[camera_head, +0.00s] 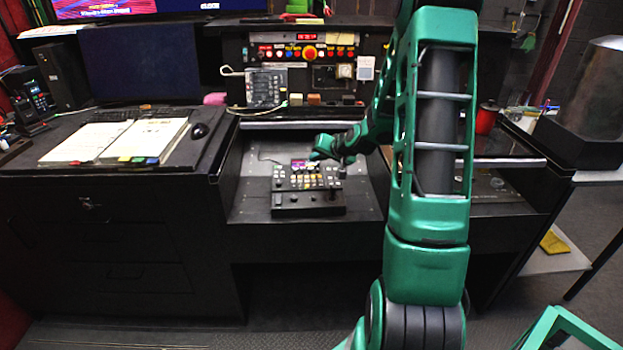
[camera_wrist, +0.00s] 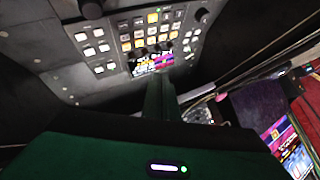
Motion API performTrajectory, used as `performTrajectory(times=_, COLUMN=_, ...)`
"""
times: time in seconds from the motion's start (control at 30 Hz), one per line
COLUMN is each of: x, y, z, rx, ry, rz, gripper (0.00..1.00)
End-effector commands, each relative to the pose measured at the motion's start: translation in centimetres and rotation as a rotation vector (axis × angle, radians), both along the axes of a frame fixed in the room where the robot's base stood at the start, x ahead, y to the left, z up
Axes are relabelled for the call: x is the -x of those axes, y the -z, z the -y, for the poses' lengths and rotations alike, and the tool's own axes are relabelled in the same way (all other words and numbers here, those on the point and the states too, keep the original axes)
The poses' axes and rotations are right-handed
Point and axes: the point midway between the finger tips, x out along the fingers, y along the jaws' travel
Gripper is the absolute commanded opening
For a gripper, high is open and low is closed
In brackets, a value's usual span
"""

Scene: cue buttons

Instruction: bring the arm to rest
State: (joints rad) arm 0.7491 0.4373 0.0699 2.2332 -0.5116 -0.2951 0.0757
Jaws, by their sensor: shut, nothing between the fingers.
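My green arm stands in the right half of the head view and reaches down and left over the console. My gripper (camera_head: 318,156) is small there, just above the back part of a black button panel (camera_head: 308,198), which has rows of light keys and a small lit screen. I cannot tell whether it touches the panel. The wrist view shows the panel's keys (camera_wrist: 130,38) close by, with the dark green gripper (camera_wrist: 160,98) in front of them. The fingers are shut with nothing between them.
An upright panel with a red button (camera_head: 310,52) and lit displays stands behind. An open binder (camera_head: 118,140) and a mouse (camera_head: 200,130) lie on the left desk.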

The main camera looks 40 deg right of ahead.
Motion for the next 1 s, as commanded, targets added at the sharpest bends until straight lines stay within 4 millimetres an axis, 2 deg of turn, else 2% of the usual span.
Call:
performTrajectory(times=0.77, x=0.1, y=-0.1, z=-0.1, rx=0.003, ry=-0.003, rz=-0.004, gripper=0.00)
performTrajectory(times=0.87, x=0.8, y=-0.5, z=-0.8, rx=0.019, ry=-0.021, rz=-0.033, gripper=0.00)
performTrajectory(times=1.0, x=3.5, y=-1.7, z=-2.7, rx=0.067, ry=-0.072, rz=-0.137, gripper=0.00)
